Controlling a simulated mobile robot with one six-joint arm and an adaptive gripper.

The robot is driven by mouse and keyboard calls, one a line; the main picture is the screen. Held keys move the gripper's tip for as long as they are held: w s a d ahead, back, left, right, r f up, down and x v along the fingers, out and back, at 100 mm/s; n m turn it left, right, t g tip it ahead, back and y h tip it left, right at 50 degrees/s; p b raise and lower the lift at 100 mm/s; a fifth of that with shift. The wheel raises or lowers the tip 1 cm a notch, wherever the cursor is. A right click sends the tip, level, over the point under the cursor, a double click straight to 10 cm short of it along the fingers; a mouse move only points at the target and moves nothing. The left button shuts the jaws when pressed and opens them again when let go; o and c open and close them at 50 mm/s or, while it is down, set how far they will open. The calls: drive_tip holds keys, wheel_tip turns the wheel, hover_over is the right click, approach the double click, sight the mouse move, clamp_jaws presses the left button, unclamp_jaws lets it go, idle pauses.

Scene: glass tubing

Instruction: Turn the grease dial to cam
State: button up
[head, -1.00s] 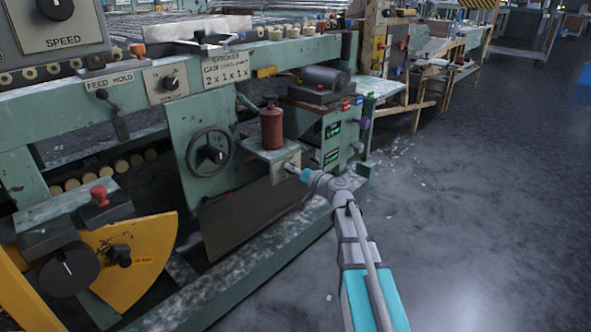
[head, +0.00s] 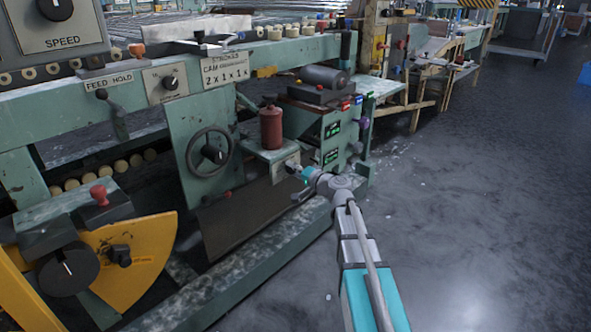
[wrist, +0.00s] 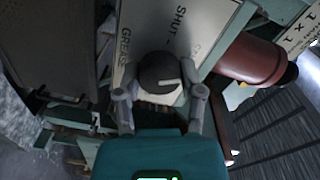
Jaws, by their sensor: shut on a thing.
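The grease dial (wrist: 158,68) is a dark round knob with a white pointer line, on a pale label plate (wrist: 128,50) in the wrist view. The plate reads GREASE and SHUT, with a third word partly hidden that starts with C. The pointer line lies toward the right of the picture; I cannot tell which word it marks. My gripper (wrist: 160,92) is shut on the dial, one finger on each side. In the head view my gripper (head: 297,178) is at the plate (head: 282,166) below the red canister, and hides the dial.
The red canister (head: 271,128) stands on a ledge just above the plate; it also shows in the wrist view (wrist: 252,58). A handwheel (head: 210,152) is to the left. A green base rail (head: 270,250) runs below. The floor (head: 480,220) at right is clear.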

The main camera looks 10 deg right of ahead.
drive_tip(key=shift+w, duration=0.25)
drive_tip(key=o, duration=1.2)
drive_tip(key=shift+s, duration=0.1)
drive_tip(key=shift+c, duration=0.2)
drive_tip(key=shift+s, duration=0.1)
drive_tip(key=shift+s+d, duration=0.2)
drive_tip(key=shift+s, duration=0.15)
drive_tip(key=v, duration=0.6)
drive_tip(key=shift+s+d, duration=0.2)
drive_tip(key=shift+d, duration=0.05)
